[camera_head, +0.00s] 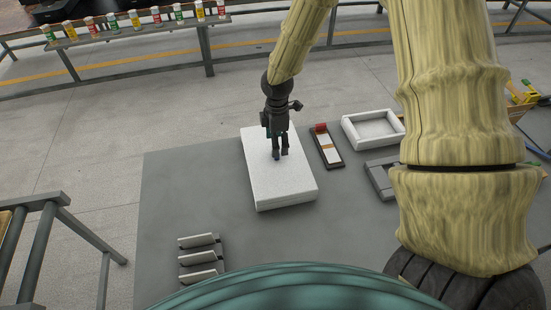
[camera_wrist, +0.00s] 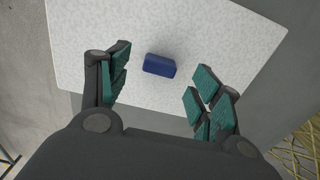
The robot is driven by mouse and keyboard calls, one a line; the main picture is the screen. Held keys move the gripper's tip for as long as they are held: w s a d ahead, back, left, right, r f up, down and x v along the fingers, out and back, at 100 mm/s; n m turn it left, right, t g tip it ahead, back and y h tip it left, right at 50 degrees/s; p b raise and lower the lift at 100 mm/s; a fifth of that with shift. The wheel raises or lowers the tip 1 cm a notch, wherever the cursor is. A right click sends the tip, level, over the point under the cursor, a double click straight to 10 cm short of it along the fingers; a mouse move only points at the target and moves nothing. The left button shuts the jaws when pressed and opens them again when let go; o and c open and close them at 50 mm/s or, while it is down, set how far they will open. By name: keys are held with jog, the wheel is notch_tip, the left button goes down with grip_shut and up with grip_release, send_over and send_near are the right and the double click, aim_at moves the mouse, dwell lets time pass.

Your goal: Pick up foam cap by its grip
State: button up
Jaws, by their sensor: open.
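The foam cap (camera_head: 285,185) is a white, speckled slab lying flat on the grey table. It also fills much of the wrist view (camera_wrist: 220,45). Its grip is a small dark blue block (camera_wrist: 159,65) on the top face, seen in the wrist view between and a little beyond my fingers. In the head view the grip is hidden behind my gripper. My gripper (camera_head: 280,155) points down over the slab's far half. In the wrist view my gripper (camera_wrist: 160,90) is open, with its teal-padded fingers apart on either side and nothing between the tips touching the grip.
On the grey table (camera_head: 170,200), a dark tray with a red piece (camera_head: 327,148) and a white open box (camera_head: 372,129) lie right of the slab. A grey fixture (camera_head: 379,175) is partly hidden by my arm. A slotted rack (camera_head: 199,261) stands at front left. Cans line a rear conveyor (camera_head: 140,35).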

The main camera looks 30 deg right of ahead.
aim_at(276, 159)
jog(key=shift+a+f+p, duration=0.1)
jog(key=shift+f+p, duration=0.65)
jog(key=shift+f, duration=1.5)
jog(key=shift+c, duration=0.4)
jog(key=c, duration=1)
